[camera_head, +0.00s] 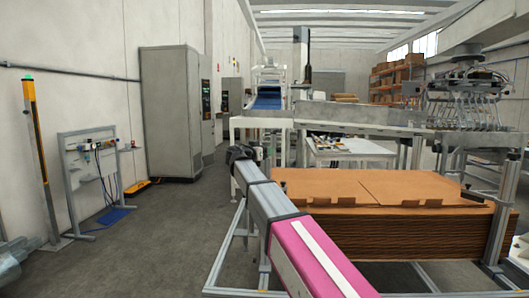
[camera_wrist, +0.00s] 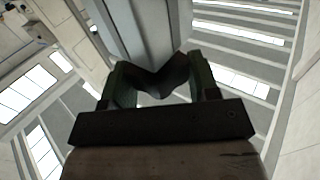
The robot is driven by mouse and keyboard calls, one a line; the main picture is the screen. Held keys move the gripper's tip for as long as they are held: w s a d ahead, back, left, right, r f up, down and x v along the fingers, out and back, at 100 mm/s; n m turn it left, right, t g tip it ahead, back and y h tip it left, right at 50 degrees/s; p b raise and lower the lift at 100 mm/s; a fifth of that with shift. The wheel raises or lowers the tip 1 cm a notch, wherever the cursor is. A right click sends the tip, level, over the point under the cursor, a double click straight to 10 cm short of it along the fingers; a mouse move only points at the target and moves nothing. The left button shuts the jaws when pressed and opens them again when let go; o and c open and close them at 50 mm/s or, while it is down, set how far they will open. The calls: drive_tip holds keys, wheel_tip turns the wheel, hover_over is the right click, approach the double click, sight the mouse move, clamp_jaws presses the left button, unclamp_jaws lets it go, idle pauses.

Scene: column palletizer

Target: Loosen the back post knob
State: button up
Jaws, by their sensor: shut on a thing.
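In the wrist view, my gripper (camera_wrist: 161,74) has its two dark green fingers closed on the sides of a dark, lobed knob (camera_wrist: 162,82). The knob sits against a light grey post (camera_wrist: 144,30) that rises behind it. In the head view, my pink and grey arm reaches forward, and its dark end, my gripper (camera_head: 240,153), is at the left end of the cardboard stack's frame. The knob and the fingers cannot be made out there, as my arm's end covers them.
A stack of brown cardboard sheets (camera_head: 385,235) stands right of my arm inside a metal frame (camera_head: 223,252). A conveyor (camera_head: 268,98) is behind it, and a suction head (camera_head: 465,85) hangs at the right. A grey cabinet (camera_head: 170,112) stands by the left wall.

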drive_tip(key=n+t+y, duration=0.1)
drive_tip(key=y, duration=0.1)
drive_tip(key=n+t+y, duration=0.1)
drive_tip(key=n+y, duration=0.1)
drive_tip(key=shift+s+d+t, duration=0.15)
drive_tip(key=shift+s+t, duration=0.05)
drive_tip(key=shift+t, duration=0.1)
drive_tip(key=shift+w+n+t+y, duration=0.1)
drive_tip(key=shift+n+t+y, duration=0.5)
drive_tip(key=shift+n+y, duration=0.9)
drive_tip(key=shift+y, duration=0.6)
drive_tip(key=o, duration=0.9)
drive_tip(key=s, duration=0.3)
drive_tip(key=s+a, duration=0.1)
drive_tip(key=s, duration=0.3)
drive_tip(key=s+a, duration=0.1)
drive_tip(key=s, duration=0.2)
drive_tip(key=shift+s+a, duration=0.1)
drive_tip(key=shift+s, duration=0.2)
